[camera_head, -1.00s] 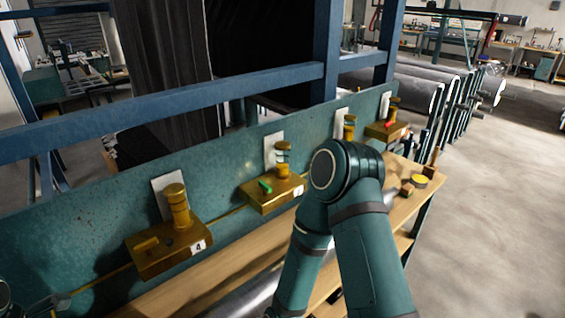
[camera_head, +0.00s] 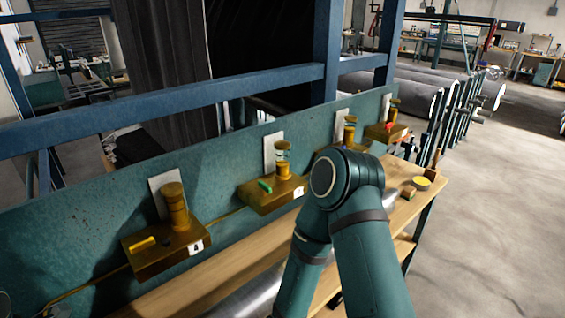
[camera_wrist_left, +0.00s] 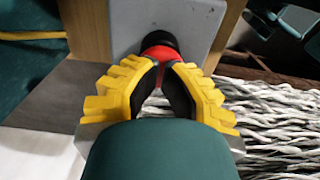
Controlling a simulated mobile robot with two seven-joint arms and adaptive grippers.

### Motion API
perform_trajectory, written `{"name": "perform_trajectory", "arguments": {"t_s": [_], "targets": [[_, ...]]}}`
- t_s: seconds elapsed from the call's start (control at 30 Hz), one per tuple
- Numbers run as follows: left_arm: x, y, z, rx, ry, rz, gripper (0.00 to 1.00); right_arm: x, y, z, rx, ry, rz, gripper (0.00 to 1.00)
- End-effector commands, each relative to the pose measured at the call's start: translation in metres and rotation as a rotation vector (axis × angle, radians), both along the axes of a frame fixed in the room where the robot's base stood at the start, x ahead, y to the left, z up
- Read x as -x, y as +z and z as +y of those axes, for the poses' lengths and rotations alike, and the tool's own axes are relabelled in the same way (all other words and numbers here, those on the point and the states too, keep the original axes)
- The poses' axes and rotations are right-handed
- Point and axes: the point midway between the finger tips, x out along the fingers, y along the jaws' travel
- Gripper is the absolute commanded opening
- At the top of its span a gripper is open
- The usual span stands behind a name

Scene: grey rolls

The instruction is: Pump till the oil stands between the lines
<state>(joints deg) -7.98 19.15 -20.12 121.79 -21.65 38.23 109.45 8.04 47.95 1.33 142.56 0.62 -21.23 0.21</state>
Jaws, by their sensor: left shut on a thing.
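In the left wrist view, my left gripper (camera_wrist_left: 160,72) has its yellow, dark-padded fingers closed around a red knob (camera_wrist_left: 160,53). The knob has a black end and sits against a pale grey plate (camera_wrist_left: 185,22). In the head view, brass oiler boxes with upright sight columns line the teal rail: one with a yellow bar and a "4" label (camera_head: 160,252), one with a green bar (camera_head: 272,197), one with a red bar (camera_head: 384,131). Oil levels and lines are too small to read. My right gripper does not show; a teal arm of mine covers the middle.
A wooden bench (camera_head: 215,275) runs below the rail (camera_head: 80,225). A yellow-topped round container (camera_head: 422,183) and a small wooden block (camera_head: 408,192) lie at its far end. Blue frame beams (camera_head: 200,95) cross above. Open concrete floor (camera_head: 495,220) lies to the right.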

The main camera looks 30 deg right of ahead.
Motion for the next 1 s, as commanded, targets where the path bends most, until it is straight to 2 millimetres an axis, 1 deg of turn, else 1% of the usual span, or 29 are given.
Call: {"name": "perform_trajectory", "arguments": {"t_s": [0.17,0.33,0.4,0.67,1.0], "targets": [[0.001,0.0,0.0,0.001,0.0,0.003,0.0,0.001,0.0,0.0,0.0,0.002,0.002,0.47],[0.001,0.001,0.0,0.001,0.0,0.003,0.0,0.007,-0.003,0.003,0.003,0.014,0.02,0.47],[0.001,0.009,0.0,0.001,0.0,0.003,0.0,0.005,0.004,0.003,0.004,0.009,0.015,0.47],[0.001,0.028,0.0,0.0,0.001,0.002,0.0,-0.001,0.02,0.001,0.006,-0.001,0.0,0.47],[0.0,0.053,0.0,0.0,0.0,0.001,0.0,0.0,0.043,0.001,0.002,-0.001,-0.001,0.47]]}}
